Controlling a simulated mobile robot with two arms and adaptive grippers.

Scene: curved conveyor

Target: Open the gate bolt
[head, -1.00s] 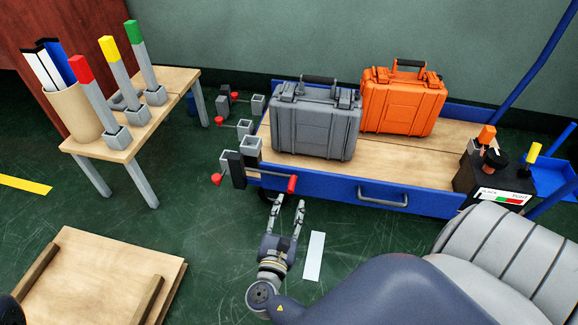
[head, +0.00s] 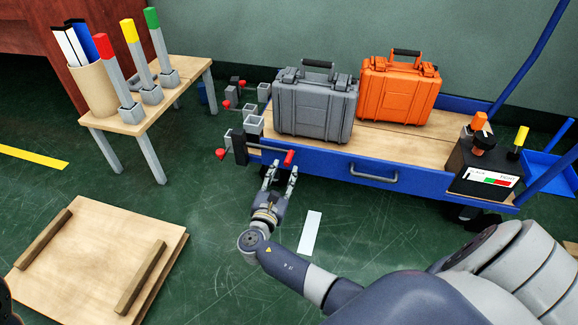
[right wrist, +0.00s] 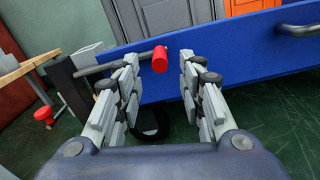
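The bolt is a thin grey rod with a red knob (head: 289,158) on its right end, lying along the front left corner of the blue cart (head: 330,168). The rod runs left to a dark block (head: 240,149) beside grey square brackets. My right gripper (head: 281,173) is open just in front of and below the knob. In the right wrist view the knob (right wrist: 160,59) shows between the two spread fingertips, with visible gaps on both sides. I cannot tell how far beyond the tips it is.
A grey case (head: 313,106) and an orange case (head: 398,94) stand on the cart. A black box (head: 484,168) with knobs sits at its right end. A small wooden table (head: 150,122) stands left. A wooden panel (head: 98,255) lies front left.

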